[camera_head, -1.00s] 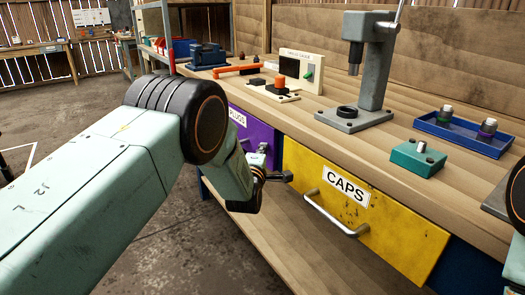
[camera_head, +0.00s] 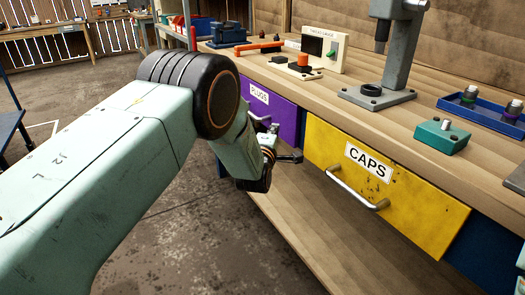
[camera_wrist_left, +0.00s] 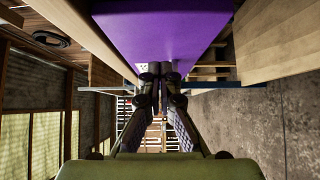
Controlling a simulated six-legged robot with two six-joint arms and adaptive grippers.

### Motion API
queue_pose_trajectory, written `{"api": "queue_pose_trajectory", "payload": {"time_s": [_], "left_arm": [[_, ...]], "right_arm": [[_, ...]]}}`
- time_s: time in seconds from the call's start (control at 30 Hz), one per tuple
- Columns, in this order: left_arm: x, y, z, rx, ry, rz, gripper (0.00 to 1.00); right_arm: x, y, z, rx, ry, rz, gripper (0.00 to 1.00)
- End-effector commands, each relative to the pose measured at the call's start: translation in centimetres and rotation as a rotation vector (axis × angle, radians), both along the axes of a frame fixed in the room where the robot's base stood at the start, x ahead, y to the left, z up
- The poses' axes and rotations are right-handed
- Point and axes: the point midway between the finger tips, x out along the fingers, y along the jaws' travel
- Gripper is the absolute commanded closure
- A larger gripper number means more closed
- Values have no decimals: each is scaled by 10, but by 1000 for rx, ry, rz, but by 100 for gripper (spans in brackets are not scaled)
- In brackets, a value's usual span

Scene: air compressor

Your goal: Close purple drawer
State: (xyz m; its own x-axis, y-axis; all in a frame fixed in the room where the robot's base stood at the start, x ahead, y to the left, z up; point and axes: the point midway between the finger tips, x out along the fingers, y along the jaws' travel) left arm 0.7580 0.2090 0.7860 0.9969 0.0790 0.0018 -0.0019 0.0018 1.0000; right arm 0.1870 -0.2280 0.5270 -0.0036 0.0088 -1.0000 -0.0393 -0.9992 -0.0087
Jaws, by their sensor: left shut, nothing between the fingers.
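The purple drawer (camera_head: 268,113), labelled PLUGS, is under the workbench, left of the yellow CAPS drawer. Its lower part and handle are partly hidden by my left arm. I cannot tell from here how far it stands out. In the left wrist view its purple face (camera_wrist_left: 160,30) fills the top middle. My left gripper (camera_head: 292,157) is just below and in front of the purple drawer, near the yellow drawer's left edge. In the left wrist view its fingers (camera_wrist_left: 154,76) are shut and empty, with the tips at the purple face's edge; contact is unclear. My right gripper is not in view.
The yellow drawer (camera_head: 415,205) with its metal handle (camera_head: 358,188) is right of the gripper. The workbench top (camera_head: 330,108) holds a press, a gauge, a teal block and a blue tray. A lower wooden shelf is beneath. The floor (camera_head: 190,235) beside the bench is clear.

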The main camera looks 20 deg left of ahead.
Motion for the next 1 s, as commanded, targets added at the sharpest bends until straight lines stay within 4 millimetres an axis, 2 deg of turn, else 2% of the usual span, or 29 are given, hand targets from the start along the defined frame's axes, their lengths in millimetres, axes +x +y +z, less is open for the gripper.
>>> {"api": "queue_pose_trajectory", "payload": {"time_s": [0.4,0.6,0.87,1.0], "left_arm": [[-65,-8,2,1,5,-1,100],[-89,-9,1,0,4,1,100],[-97,-9,0,16,3,1,100],[-99,-9,-9,162,55,-6,100]], "right_arm": [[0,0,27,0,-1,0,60],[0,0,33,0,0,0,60],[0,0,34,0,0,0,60],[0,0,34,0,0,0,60]]}}
